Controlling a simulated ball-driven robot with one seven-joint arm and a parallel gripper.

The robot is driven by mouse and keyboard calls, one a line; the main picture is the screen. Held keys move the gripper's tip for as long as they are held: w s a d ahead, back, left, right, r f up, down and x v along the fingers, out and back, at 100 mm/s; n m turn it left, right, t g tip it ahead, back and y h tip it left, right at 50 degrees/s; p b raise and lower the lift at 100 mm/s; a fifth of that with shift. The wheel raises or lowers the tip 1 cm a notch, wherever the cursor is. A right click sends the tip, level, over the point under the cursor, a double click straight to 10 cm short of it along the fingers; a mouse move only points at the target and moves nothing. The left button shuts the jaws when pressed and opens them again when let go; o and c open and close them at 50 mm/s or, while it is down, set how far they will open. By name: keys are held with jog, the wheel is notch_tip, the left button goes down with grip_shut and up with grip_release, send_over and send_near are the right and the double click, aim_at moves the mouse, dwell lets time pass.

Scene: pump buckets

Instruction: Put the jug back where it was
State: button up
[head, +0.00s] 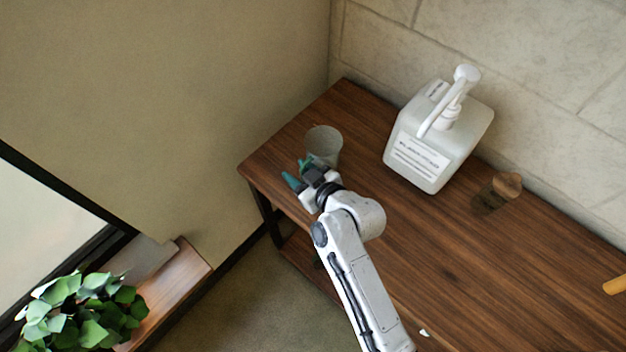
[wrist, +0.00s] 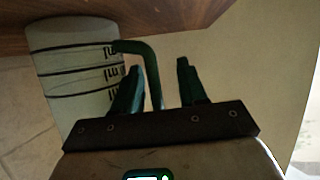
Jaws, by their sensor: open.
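The jug is a grey, translucent measuring jug (head: 324,143) with a handle, standing near the left end of the wooden table (head: 370,110). In the wrist view the jug (wrist: 75,75) appears upside down at the left, with black scale lines and a dark handle (wrist: 152,75). My gripper (head: 299,174) is open beside the jug, at the table's front left. In the wrist view my gripper (wrist: 158,68) has one finger on each side of the handle. The handle lies between the fingers, and I cannot tell whether either finger touches it.
A large white pump container (head: 437,140) stands behind and right of the jug, near the stone wall. A small brown wooden object (head: 508,185) is farther right. An orange object (head: 615,285) shows at the right edge. A plant (head: 80,312) is at lower left. The table's middle is clear.

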jog(key=b+v, duration=0.1)
jog(key=v, duration=1.1)
jog(key=shift+a+f, duration=0.1)
